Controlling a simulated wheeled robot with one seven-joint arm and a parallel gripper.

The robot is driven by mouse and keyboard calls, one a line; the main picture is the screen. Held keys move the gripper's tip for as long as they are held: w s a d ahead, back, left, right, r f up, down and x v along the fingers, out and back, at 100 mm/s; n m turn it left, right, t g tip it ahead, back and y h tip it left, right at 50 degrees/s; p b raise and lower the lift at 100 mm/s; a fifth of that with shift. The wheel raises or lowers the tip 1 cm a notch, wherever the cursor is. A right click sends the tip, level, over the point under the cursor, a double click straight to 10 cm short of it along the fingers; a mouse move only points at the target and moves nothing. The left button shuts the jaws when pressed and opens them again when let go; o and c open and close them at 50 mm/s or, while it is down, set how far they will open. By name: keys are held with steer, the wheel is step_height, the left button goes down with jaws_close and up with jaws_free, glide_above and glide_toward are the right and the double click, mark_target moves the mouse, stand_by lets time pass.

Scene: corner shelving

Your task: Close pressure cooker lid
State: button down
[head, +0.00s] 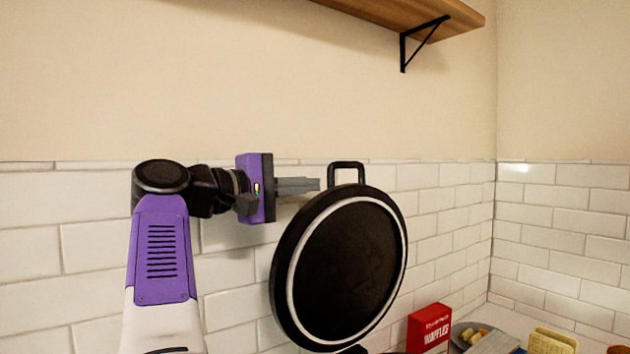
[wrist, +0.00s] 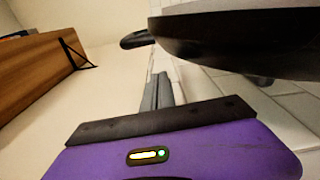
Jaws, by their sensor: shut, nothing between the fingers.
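The pressure cooker lid (head: 345,268) stands raised and tilted open in the head view, its dark round inner face with a pale ring turned toward me. A black loop handle (head: 346,170) sticks up from its top edge. The cooker's body is mostly below the head view's lower edge. My gripper (head: 318,184) is shut and empty, pointing right, its fingertips just left of the loop handle. In the wrist view, the lid (wrist: 240,40) and its handle (wrist: 137,39) are ahead of the shut fingers (wrist: 157,85). I cannot tell whether the fingertips touch the lid.
A red waffles box (head: 428,328) stands to the right of the lid. Beyond it are a grey plate (head: 463,332) with food pieces and a waffle-like piece (head: 552,340). A wooden shelf (head: 420,12) on a black bracket is above. The tiled wall (head: 85,250) is behind.

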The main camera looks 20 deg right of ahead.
steer(key=shift+s+d+r, duration=0.1)
steer(key=shift+s+d, duration=0.1)
steer(key=shift+s, duration=0.75)
steer(key=shift+s+d+r, duration=0.1)
steer(key=shift+s+d, duration=0.1)
steer(key=shift+s, duration=0.75)
steer(key=shift+s, duration=0.1)
